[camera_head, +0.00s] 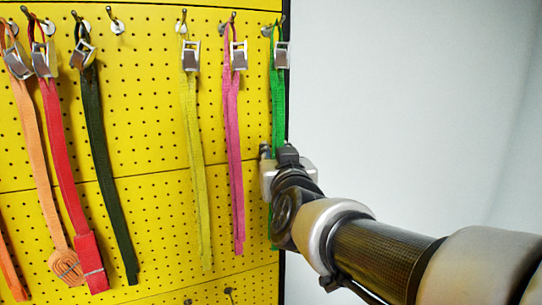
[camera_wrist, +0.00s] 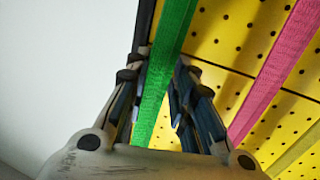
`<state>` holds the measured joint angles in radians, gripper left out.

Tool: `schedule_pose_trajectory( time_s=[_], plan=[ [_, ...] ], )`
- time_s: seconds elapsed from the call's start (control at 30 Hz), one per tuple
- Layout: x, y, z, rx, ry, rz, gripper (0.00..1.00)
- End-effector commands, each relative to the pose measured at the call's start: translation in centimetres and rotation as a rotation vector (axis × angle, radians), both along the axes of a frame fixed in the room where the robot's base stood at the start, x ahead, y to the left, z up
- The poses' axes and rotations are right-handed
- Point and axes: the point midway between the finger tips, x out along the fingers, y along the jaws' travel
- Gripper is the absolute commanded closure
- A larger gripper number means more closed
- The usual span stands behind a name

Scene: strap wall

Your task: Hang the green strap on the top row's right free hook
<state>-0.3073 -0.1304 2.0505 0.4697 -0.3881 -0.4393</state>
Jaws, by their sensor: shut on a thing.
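The bright green strap (camera_head: 278,100) hangs at the right edge of the yellow pegboard, with a metal buckle (camera_head: 282,55) near its top. Its top is at the top row's rightmost hook (camera_head: 267,31); the loop appears to be over it, but the contact is too small to be sure. My gripper (camera_head: 274,158) is shut on the strap well below the buckle. In the wrist view the strap (camera_wrist: 172,50) runs between the fingers of my gripper (camera_wrist: 158,88). A bare top-row hook (camera_head: 116,25) shows left of the yellow strap.
A pink strap (camera_head: 232,130) and a yellow strap (camera_head: 194,150) hang just left of the green one. Dark green (camera_head: 97,150), red (camera_head: 62,170) and orange (camera_head: 32,140) straps hang further left. Small hooks (camera_head: 228,292) show low on the board. Right of the board is plain wall.

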Motion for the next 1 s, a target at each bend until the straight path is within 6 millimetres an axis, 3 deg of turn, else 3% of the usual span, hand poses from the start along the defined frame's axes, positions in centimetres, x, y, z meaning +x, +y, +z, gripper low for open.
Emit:
schedule_pose_trajectory(
  time_s=[0.37, 0.4, 0.73, 1.0],
  plan=[
    [-0.02, -0.01, 0.04, 0.0, -0.001, 0.0, 1.0],
    [-0.02, -0.01, 0.04, 0.0, -0.001, 0.0, 0.75],
    [-0.02, -0.01, 0.02, 0.0, 0.0, 0.0, 0.54],
    [-0.04, -0.01, -0.01, 0.0, 0.001, 0.0, 0.54]
  ],
)
